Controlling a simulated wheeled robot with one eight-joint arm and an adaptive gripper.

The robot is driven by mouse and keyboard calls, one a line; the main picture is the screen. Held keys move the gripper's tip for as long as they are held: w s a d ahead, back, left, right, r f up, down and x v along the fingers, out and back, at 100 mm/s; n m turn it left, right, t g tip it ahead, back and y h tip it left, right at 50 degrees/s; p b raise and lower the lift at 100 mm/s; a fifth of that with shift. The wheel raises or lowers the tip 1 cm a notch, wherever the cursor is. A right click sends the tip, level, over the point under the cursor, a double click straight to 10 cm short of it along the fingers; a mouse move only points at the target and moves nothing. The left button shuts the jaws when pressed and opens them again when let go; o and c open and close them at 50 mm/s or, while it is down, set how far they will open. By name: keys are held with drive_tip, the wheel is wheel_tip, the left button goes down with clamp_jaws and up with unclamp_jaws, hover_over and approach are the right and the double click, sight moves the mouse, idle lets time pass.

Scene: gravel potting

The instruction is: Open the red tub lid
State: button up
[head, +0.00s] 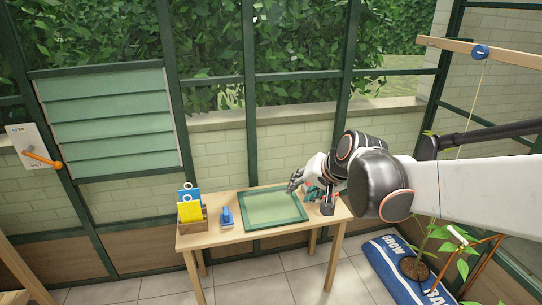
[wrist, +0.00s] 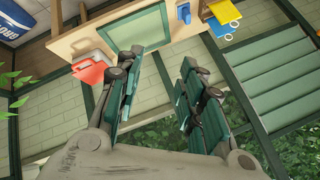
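A red object (wrist: 90,72), which looks like the red tub, sits at the end of the wooden table in the wrist view, left of my fingers. Its outline is partly unclear, and I cannot tell the lid's state. In the head view my arm covers most of the table's right end, so I cannot make out the tub clearly there. My gripper (wrist: 160,68) is open and empty, its green-padded fingers well apart. In the head view my gripper (head: 293,186) hovers near the back right corner of the green tray, apart from the tub.
The wooden table (head: 238,236) holds a green-rimmed tray (head: 273,227), a blue tool (head: 227,218) and a wooden box (head: 192,226) with yellow and blue cards. A plant (head: 415,266) and a blue bag (head: 385,262) are on the floor at right. Windows stand behind.

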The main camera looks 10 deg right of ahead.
drive_tip(key=w+d+f+m+t, duration=0.1)
drive_tip(key=w+d+f+m, duration=0.1)
drive_tip(key=w+d+f, duration=0.35)
drive_tip(key=w+d+f+m+t+p, duration=0.1)
drive_tip(key=w+d+f+m+t, duration=0.1)
drive_tip(key=w, duration=0.6)
drive_tip(key=w+d+f+m+t, duration=0.1)
drive_tip(key=w+d+f, duration=0.3)
drive_tip(key=w, duration=0.3)
drive_tip(key=w+d+f+m+t+h+p, duration=0.15)
drive_tip(key=d+f+m, duration=0.25)
drive_tip(key=d+f, duration=0.5)
drive_tip(key=d+f+m+t, duration=0.25)
drive_tip(key=d+f, duration=0.35)
drive_tip(key=f, duration=0.6)
drive_tip(key=shift+m, duration=0.35)
drive_tip(key=b+x, duration=0.4)
drive_tip(key=x, duration=0.8)
drive_tip(key=shift+w+d+f, duration=0.1)
drive_tip(key=shift+w+d, duration=0.05)
drive_tip(key=shift+w, duration=0.6)
clamp_jaws()
